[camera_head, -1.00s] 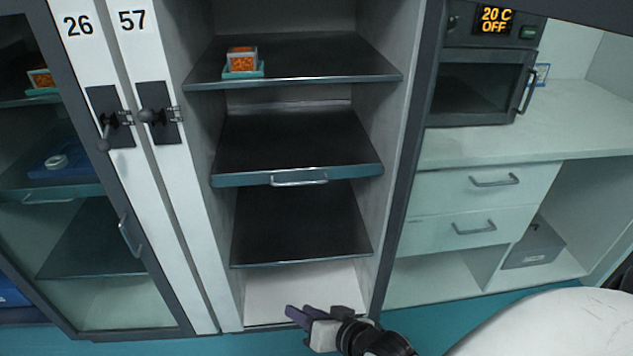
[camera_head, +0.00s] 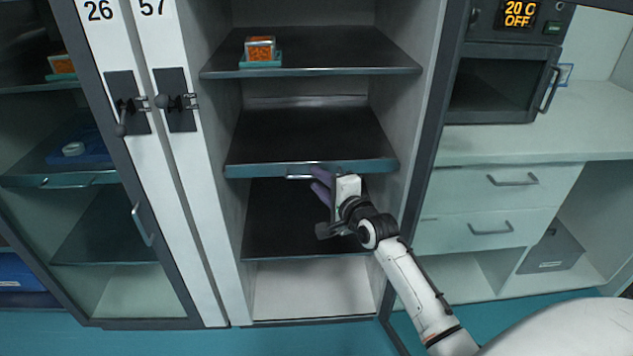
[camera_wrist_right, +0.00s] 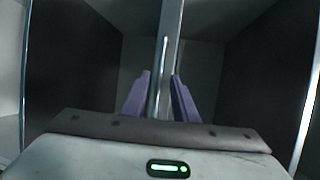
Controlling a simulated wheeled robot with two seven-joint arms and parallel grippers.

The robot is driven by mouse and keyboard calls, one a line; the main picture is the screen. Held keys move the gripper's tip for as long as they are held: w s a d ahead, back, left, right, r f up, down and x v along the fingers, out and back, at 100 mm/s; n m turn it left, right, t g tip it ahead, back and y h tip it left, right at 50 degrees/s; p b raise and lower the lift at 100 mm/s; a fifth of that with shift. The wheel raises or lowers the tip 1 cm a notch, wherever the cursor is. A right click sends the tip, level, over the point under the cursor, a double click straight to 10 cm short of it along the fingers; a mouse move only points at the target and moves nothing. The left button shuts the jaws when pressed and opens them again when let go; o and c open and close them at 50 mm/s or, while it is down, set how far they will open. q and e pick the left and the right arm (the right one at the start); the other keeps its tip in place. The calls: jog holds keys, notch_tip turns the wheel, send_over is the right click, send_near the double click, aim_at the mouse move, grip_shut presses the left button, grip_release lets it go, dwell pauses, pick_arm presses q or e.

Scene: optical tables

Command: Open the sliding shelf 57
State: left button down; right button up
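The sliding shelf (camera_head: 310,140) of cabinet 57 is the dark middle board with a blue-grey front edge. It sits in line with the cabinet front. Its silver bar handle (camera_head: 298,177) is partly hidden by my right gripper (camera_head: 318,183), which reaches up to it from the lower right. In the right wrist view the two purple fingers (camera_wrist_right: 160,95) are apart. The shelf edge runs upright through the picture, and the handle (camera_wrist_right: 155,82) shows between or just beyond the fingertips; I cannot tell whether they touch it. My left gripper is not in view.
A fixed upper shelf (camera_head: 330,55) holds an orange-filled box (camera_head: 260,50) on a teal tray. A lower shelf (camera_head: 285,225) lies beneath. Glass-doored cabinet 26 (camera_head: 115,250) stands at left. An oven (camera_head: 500,85) and drawers (camera_head: 500,185) are at right.

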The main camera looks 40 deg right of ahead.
jog(key=shift+x, duration=0.9)
jog(key=shift+c, duration=0.4)
grip_shut()
dwell(0.5)
